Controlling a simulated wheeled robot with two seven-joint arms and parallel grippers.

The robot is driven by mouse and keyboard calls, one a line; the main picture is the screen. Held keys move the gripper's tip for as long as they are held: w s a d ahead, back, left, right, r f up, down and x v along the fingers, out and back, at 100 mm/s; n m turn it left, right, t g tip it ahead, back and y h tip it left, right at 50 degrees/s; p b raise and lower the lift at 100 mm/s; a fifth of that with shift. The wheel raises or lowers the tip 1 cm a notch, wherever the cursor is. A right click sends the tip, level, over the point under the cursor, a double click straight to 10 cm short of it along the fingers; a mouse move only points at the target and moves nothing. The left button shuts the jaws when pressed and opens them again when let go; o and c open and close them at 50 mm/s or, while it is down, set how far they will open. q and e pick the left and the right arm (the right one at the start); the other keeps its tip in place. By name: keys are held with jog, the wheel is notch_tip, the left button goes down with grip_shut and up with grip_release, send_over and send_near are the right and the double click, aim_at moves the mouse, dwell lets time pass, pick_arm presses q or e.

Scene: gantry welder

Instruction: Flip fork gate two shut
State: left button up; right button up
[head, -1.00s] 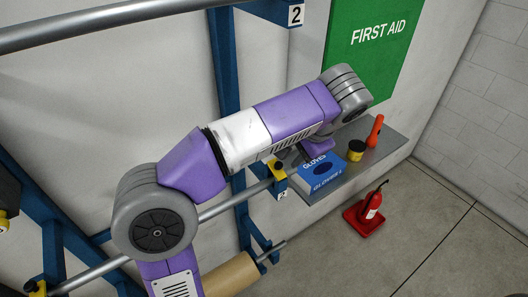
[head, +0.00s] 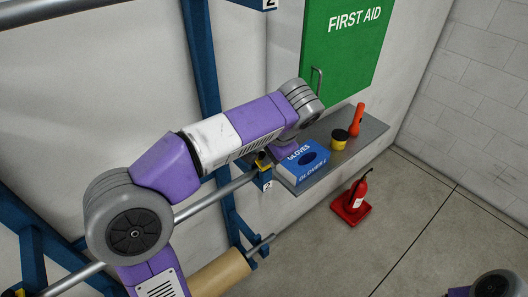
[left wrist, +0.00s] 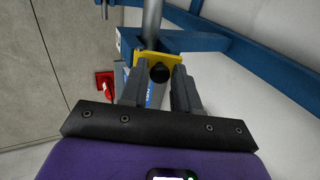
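Fork gate two is the small yellow piece with a black knob (head: 262,159), on the blue fork labelled 2 (head: 267,185) at the right end of the middle rail (head: 215,197). In the left wrist view the yellow gate (left wrist: 148,60) and its black knob show just ahead of my left gripper (left wrist: 158,78). Its two fingers are apart, one on each side of the knob. I cannot tell whether they touch it. In the head view my forearm and wrist hide most of this gripper. My right gripper is out of view.
A grey shelf (head: 355,148) behind holds a blue glove box (head: 303,163), a yellow-black roll (head: 339,139) and an orange torch (head: 356,120). A brown roll (head: 220,274) hangs below.

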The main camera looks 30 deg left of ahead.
pick_arm(q)
grip_shut()
jog(key=shift+a+r+p, duration=0.1)
jog(key=shift+p, duration=0.3)
jog(key=h+p, duration=0.1)
jog(key=p, duration=0.2)
jog(key=a+g+h+p, duration=0.1)
jog(key=h+p, duration=0.1)
jog(key=p, duration=0.1)
jog(key=shift+w+a+g+h, duration=0.2)
jog(key=shift+w+g+h, duration=0.1)
jog(key=shift+w+a+f+h+p, duration=0.15)
jog(key=shift+f+h+p, duration=0.2)
jog(key=shift+h+p, duration=0.2)
jog(key=shift+f, duration=0.1)
jog(key=shift+o, duration=1.7)
grip_release()
